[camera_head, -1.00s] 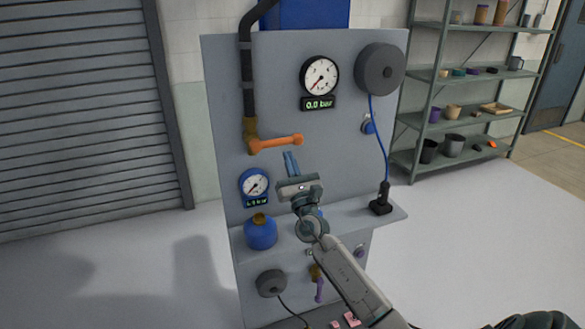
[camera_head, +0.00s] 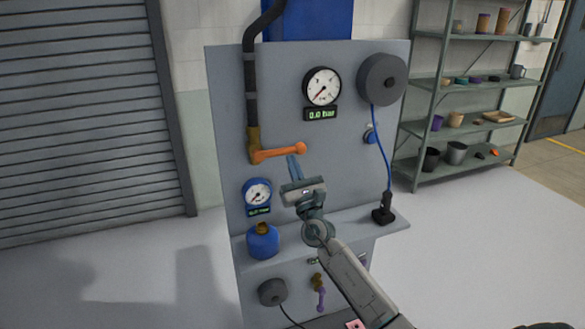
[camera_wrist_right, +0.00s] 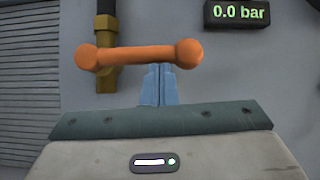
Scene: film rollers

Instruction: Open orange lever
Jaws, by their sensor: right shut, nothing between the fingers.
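The orange lever (camera_head: 280,152) sits on a brass valve (camera_head: 253,143) at the lower end of a black pipe on the grey panel. It points to the right, about horizontal, with a round knob at its free end. In the right wrist view the lever (camera_wrist_right: 140,55) crosses above my right gripper. My right gripper (camera_head: 293,163) is shut and empty, its blue fingers pointing up just below the lever's free half. In the wrist view the fingertips (camera_wrist_right: 156,68) reach the lever's lower edge; I cannot tell whether they touch. My left gripper is not in view.
A round gauge (camera_head: 322,87) with a 0.0 bar display (camera_wrist_right: 238,12) is right of the lever. A blue gauge (camera_head: 257,194) and a blue bottle (camera_head: 263,241) are below. A hose reel (camera_head: 382,79) and black handheld tool (camera_head: 384,210) are at right.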

